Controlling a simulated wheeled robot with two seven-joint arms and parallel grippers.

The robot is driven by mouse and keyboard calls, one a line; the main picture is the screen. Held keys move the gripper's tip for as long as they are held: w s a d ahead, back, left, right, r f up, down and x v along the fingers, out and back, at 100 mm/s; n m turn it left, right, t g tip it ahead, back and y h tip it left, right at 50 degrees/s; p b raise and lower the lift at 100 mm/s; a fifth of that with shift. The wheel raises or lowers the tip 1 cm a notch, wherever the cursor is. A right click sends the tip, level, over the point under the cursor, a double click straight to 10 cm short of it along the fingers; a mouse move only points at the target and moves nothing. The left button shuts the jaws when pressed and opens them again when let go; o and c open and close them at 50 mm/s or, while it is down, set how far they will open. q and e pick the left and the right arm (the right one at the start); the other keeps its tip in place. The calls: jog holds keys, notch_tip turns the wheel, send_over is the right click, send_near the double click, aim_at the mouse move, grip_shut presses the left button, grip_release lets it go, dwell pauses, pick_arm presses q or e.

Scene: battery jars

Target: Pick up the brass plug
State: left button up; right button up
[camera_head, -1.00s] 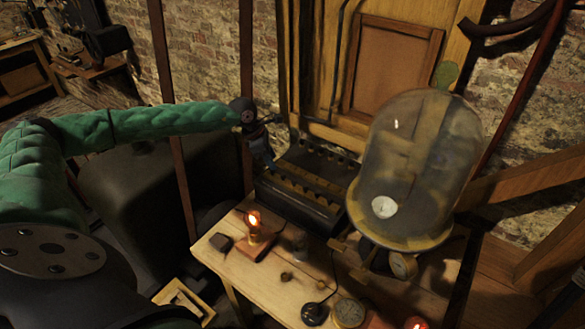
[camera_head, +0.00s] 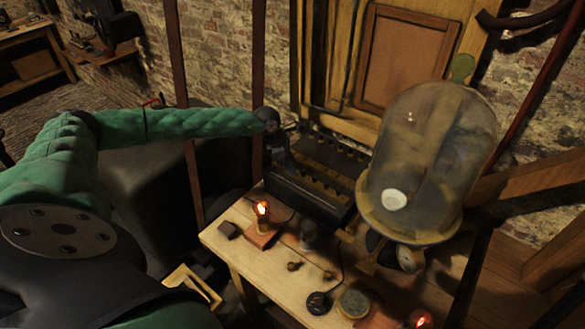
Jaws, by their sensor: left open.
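Two small brass-coloured pieces lie on the wooden table, one left (camera_head: 293,266) and one right (camera_head: 329,275); either could be the brass plug, and they are too small to tell apart. My left gripper (camera_head: 281,163) is at the end of the green-sleeved arm, at the left end of the dark battery box, behind and above the pieces and apart from them. It is open, small and dark, and nothing shows between its fingers. My right gripper is not in view.
A large glass bell jar (camera_head: 432,150) stands at the table's right. A glowing bulb on a wooden base (camera_head: 263,235) stands at the left. The dark battery box (camera_head: 310,190) fills the back. A black round piece (camera_head: 319,304) and a round tin (camera_head: 354,302) are in front.

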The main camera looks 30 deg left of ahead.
pick_arm(q)
grip_shut()
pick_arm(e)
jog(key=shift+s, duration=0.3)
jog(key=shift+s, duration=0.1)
pick_arm(q)
jog(key=shift+r, duration=0.2)
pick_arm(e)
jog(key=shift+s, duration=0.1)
